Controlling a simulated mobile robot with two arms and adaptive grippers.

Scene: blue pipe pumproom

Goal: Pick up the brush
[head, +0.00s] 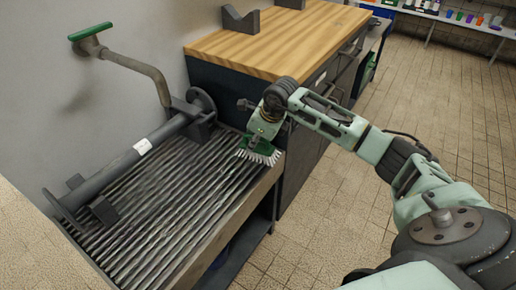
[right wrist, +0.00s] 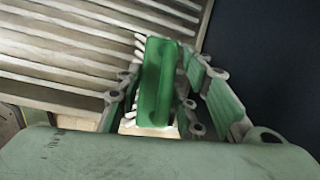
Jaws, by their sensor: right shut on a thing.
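The brush (head: 260,154) has a green body and white bristles. It is at the right end of the slatted rack, close to the side of the wooden-topped cabinet. My right gripper (head: 262,132) is shut on it from above. In the right wrist view the brush's green body (right wrist: 157,80) stands between the two fingers of my right gripper (right wrist: 165,100), with white bristles showing past its edges. I cannot tell whether the bristles touch the slats. My left gripper is not in view.
The slatted rack (head: 150,215) carries a grey pipe with flanges (head: 135,155) along its back. A bent pipe with a green handle (head: 90,32) sticks out of the wall above. The wooden-topped cabinet (head: 275,40) stands directly beside the rack. Tiled floor (head: 430,110) is clear at right.

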